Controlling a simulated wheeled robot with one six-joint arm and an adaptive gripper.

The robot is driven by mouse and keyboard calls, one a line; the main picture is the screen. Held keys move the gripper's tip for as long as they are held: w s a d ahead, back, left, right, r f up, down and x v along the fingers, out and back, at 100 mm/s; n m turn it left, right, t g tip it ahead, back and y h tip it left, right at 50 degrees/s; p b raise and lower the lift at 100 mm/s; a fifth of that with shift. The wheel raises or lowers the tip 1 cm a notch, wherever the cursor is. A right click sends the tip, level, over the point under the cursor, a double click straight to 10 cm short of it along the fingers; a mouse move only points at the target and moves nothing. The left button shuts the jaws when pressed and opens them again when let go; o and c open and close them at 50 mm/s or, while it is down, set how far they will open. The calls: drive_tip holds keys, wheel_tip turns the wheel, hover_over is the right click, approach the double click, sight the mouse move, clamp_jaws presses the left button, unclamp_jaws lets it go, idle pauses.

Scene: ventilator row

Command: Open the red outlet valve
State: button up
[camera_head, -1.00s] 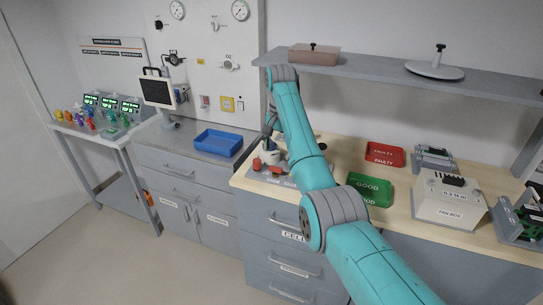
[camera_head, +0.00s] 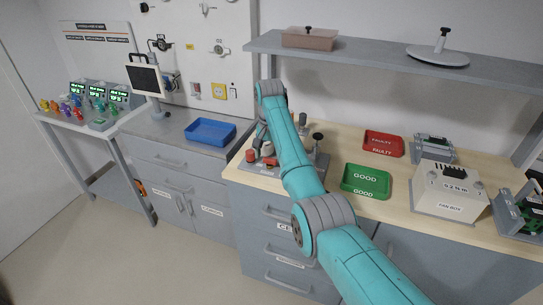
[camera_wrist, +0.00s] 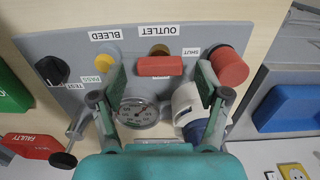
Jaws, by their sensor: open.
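The red outlet valve handle (camera_wrist: 160,66) is a flat red bar below the OUTLET label in the wrist view. It lies crosswise, with a SHUT label just above its right end. It also shows small in the head view (camera_head: 271,162), partly blocked by my arm. My gripper (camera_wrist: 161,77) is open, with one finger on each side of the bar. Gaps show between fingers and bar; I cannot tell the depth between them. The grey valve panel (camera_wrist: 115,50) carries the handle. In the head view the gripper is mostly hidden by my arm.
A red round knob (camera_wrist: 230,68) and a white-blue cylinder (camera_wrist: 190,103) crowd the right finger. A gauge (camera_wrist: 138,112) sits below the bar. A yellow knob (camera_wrist: 77,67) and black knob (camera_wrist: 51,70) are at left. A green tray (camera_head: 367,180) lies on the bench.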

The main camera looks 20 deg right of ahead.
drive_tip(key=shift+f, duration=0.4)
drive_tip(key=shift+c, duration=0.3)
drive_tip(key=c, duration=1.1)
